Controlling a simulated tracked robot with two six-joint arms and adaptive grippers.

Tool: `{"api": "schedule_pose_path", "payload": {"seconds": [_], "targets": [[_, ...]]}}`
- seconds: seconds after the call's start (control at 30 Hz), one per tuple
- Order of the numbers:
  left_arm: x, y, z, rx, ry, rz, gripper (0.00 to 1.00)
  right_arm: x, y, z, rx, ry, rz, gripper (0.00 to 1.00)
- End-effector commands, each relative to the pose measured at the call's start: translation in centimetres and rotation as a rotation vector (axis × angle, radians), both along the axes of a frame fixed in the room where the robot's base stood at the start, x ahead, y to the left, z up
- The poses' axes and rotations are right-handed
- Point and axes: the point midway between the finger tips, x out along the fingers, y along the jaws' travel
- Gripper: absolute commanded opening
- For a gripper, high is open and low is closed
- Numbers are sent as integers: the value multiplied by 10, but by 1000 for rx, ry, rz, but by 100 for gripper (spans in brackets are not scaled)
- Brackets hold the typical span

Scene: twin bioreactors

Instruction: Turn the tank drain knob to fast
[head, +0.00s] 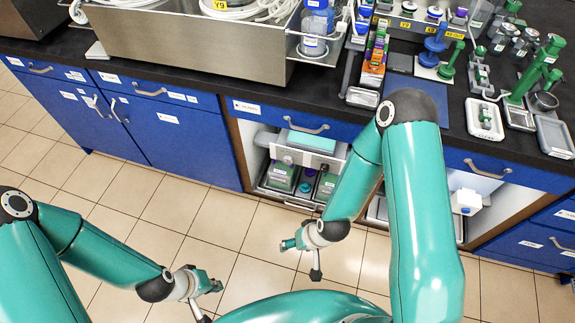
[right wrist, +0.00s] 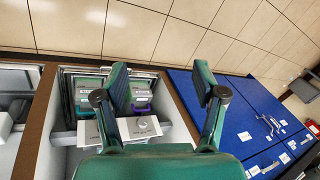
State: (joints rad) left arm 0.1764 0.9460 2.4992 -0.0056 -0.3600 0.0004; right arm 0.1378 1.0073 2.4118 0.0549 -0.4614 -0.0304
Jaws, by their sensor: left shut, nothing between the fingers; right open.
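A pale panel (head: 306,158) with small round knobs sits in the open bay under the counter, above green containers. One knob (head: 288,159) shows on its left part; its label and setting are too small to read. In the right wrist view a pale round knob (right wrist: 143,126) shows on the panel (right wrist: 120,130), partly behind my gripper. My right gripper (head: 287,244) is open and empty in front of the bay, apart from the panel; its spread fingers show in the right wrist view (right wrist: 161,74). My left gripper (head: 215,287) is shut and empty over the floor, far from the panel.
Green containers (head: 281,177) stand in a tray below the panel. A blue drawer (head: 275,119) with a handle is above the bay, and blue cabinets (head: 165,130) flank it. My right arm partly covers the bay's right side. The tiled floor (head: 235,225) in front is clear.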

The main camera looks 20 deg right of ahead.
Motion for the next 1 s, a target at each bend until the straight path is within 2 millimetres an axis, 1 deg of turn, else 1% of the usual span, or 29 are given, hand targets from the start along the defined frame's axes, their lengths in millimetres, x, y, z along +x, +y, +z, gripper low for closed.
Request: {"api": "schedule_pose_path", "payload": {"seconds": [0.03,0.07,0.1,0.17,0.2,0.27,0.3,0.4,0.5,0.63,0.7,0.83,0.93,1.0], "targets": [[0,0,-24,0,0,0,0,27,3,-35,-28,-71,-10,70],[0,0,-34,0,0,0,0,46,4,-50,-50,-125,-23,70],[0,0,-48,0,0,0,0,74,4,-72,-86,-203,-42,70],[0,0,-70,0,1,0,0,118,4,-103,-152,-334,-73,70],[0,0,-86,0,1,0,0,147,4,-122,-204,-428,-96,70],[0,0,-109,0,1,0,0,187,3,-148,-293,-569,-134,70],[0,0,-124,0,1,0,0,210,2,-161,-357,-661,-162,70],[0,0,-158,0,1,1,0,250,1,-183,-525,-864,-234,70],[0,0,-184,0,1,0,0,267,0,-195,-685,-1019,-307,70],[0,0,-205,0,1,0,0,267,1,-199,-846,-1141,-383,70],[0,0,-211,0,0,0,0,265,1,-198,-901,-1176,-412,70],[0,0,-214,0,0,0,0,266,-1,-195,-948,-1203,-437,70],[0,0,-214,0,0,0,0,272,-7,-193,-953,-1203,-441,70],[0,0,-216,0,0,0,0,281,-13,-193,-953,-1204,-442,70]]}}
